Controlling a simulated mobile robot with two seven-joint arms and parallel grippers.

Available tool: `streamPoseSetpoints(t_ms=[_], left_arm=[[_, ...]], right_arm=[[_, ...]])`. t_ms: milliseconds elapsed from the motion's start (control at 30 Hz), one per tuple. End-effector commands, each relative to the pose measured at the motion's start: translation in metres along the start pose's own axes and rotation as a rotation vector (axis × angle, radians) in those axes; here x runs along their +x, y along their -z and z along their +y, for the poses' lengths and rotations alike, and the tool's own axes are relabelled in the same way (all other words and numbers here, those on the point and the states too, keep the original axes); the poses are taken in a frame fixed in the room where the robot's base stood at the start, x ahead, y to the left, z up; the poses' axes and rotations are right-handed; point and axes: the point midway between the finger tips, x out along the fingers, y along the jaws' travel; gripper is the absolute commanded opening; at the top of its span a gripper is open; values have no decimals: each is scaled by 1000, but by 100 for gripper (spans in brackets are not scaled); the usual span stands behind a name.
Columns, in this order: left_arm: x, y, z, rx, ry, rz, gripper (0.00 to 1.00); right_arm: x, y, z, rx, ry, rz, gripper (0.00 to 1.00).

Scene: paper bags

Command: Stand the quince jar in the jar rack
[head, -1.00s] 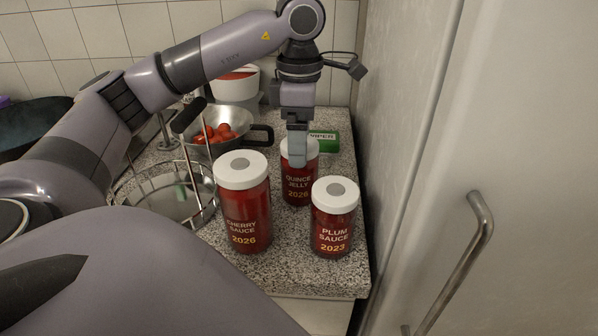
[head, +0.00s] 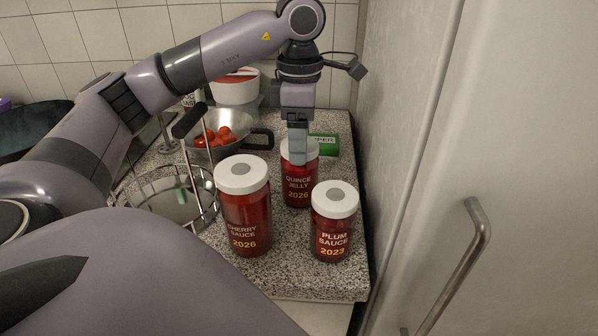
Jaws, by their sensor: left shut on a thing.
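The quince jar (head: 298,188), red with a white lid and a "Quince Jelly 2026" label, stands upright on the speckled counter behind two other jars. My left gripper (head: 298,158) reaches down from above and is shut on the quince jar at its lid; the gripper hides part of the lid. The jar rack (head: 205,200), a round wire frame with a dark handle, stands left of the jars, partly hidden by my arm and the cherry jar. My right gripper is not in view.
The cherry sauce jar (head: 245,215) stands between the rack and the quince jar, nearer. The plum sauce jar (head: 334,228) stands at front right. A metal pan of tomatoes (head: 228,125), a green box (head: 326,145) and a white container (head: 238,88) are behind.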

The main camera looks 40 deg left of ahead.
Motion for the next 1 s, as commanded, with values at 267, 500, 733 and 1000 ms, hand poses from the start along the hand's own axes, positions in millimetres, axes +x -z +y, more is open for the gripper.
streamPoseSetpoints(t_ms=[267,500,733,1000], left_arm=[[-8,0,0,0,-2,-2,35],[-19,0,0,0,-2,-3,35],[-37,0,0,0,-2,-3,35],[-57,0,0,0,-2,-3,35]], right_arm=[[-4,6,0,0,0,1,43],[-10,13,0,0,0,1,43],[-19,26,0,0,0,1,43],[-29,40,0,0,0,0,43]])
